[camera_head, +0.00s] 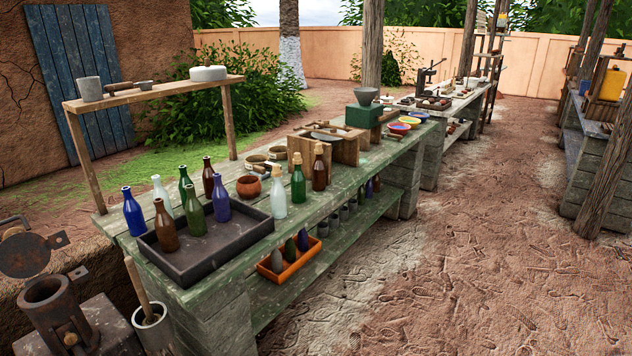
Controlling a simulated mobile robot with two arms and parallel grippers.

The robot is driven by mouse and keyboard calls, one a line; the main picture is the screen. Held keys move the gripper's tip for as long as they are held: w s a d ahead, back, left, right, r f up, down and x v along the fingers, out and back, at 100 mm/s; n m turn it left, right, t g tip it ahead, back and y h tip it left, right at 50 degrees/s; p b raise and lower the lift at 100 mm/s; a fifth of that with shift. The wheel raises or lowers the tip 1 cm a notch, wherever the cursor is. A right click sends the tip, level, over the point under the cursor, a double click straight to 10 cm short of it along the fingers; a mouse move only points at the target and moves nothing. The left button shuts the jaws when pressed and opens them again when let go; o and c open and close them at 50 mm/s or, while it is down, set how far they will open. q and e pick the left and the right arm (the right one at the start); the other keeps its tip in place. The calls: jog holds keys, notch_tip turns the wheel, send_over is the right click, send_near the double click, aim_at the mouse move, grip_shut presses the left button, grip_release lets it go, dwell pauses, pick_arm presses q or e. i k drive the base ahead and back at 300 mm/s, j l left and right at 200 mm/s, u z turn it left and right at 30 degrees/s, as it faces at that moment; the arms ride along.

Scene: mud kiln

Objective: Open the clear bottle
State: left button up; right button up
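A clear bottle (279,196) with a cork in its neck stands upright on the green wooden table (330,205), right of the dark tray. A corked green bottle (298,184) and a corked brown bottle (319,171) stand behind it to the right. Another clear, whitish bottle (161,196) stands at the left, behind the tray; I see no cork in it. Neither of my grippers is in view.
The dark tray (185,270) holds several uncorked bottles; more stand behind it. A clay pot (248,186) and wooden box (344,149) stand nearby. An orange crate (287,272) sits on the lower shelf. The ground (460,270) right of the table is clear.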

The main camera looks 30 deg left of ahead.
aim_at(278, 194)
jog(key=i+l+u, duration=0.1)
jog(key=i+u, duration=0.3)
jog(key=i+l+u, duration=0.25)
jog(key=i+u, duration=0.15)
jog(key=i+l+u, duration=0.85)
